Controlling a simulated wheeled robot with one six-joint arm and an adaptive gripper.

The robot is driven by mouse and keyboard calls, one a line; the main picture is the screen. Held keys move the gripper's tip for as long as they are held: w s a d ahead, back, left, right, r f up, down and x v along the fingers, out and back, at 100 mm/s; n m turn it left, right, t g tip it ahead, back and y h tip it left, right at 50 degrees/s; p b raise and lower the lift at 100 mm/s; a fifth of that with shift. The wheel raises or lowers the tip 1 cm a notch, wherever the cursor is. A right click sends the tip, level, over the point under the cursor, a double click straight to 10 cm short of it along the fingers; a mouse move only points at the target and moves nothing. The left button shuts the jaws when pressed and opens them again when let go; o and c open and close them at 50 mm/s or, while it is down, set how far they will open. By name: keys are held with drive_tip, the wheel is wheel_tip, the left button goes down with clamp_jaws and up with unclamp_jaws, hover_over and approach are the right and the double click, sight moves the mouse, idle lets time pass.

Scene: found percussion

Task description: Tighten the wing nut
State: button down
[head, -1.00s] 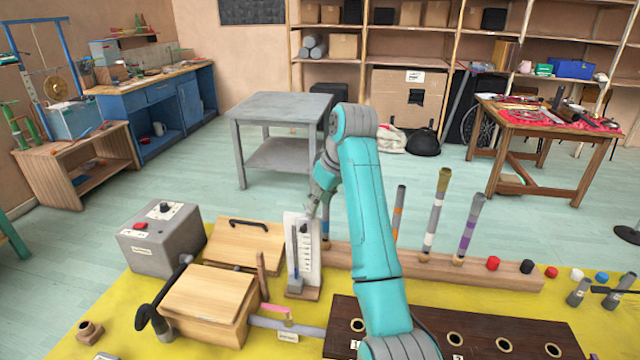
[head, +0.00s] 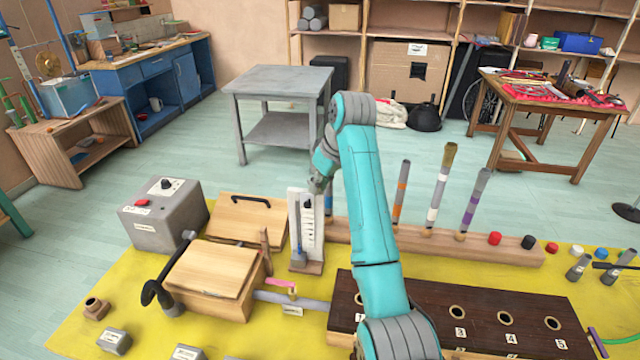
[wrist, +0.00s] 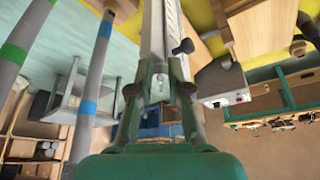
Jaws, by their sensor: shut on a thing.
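A slim white upright stand (head: 313,245) with a marked scale stands on the yellow mat. A small dark knob (head: 307,201) shows near its top; I cannot tell surely whether it is the wing nut. My gripper (head: 317,188) is at the stand's upper end, partly hidden by my arm. In the wrist view, the fingers of my gripper (wrist: 160,84) are closed around the pale upper part of the stand (wrist: 154,40). The dark knob (wrist: 184,47) juts from the stand's side just beyond the right finger, apparently apart from it. The exact contact is unclear.
A wooden box (head: 210,280) with a dark crank and a grey control box (head: 163,217) stand to the left. A long wooden rail (head: 480,247) with upright tubes lies right of the stand. A dark numbered block (head: 450,300) is in front.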

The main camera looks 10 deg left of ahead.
drive_tip(key=shift+s+a+m+t+h, duration=0.15)
drive_tip(key=shift+m+t+h, duration=0.15)
drive_tip(key=shift+m, duration=0.7)
drive_tip(key=shift+s+a+m+t+h, duration=0.2)
drive_tip(key=shift+m+t, duration=0.1)
drive_tip(key=shift+m, duration=0.7)
drive_tip(key=shift+s+a+m+h, duration=0.1)
drive_tip(key=shift+m+h, duration=0.15)
drive_tip(key=shift+m, duration=0.4)
drive_tip(key=shift+w+a+m+h, duration=0.15)
drive_tip(key=shift+m+h, duration=0.15)
drive_tip(key=shift+m, duration=0.4)
drive_tip(key=shift+s+a+m+h, duration=0.15)
drive_tip(key=shift+m+h, duration=0.1)
drive_tip(key=shift+m, duration=0.4)
drive_tip(key=shift+t, duration=0.3)
drive_tip(key=shift+a+m, duration=0.15)
drive_tip(key=shift+m, duration=0.35)
drive_tip(key=m, duration=0.1)
drive_tip(key=m+h, duration=0.1)
drive_tip(key=m, duration=0.1)
drive_tip(key=shift+a+h, duration=0.2)
drive_tip(key=shift+h, duration=0.1)
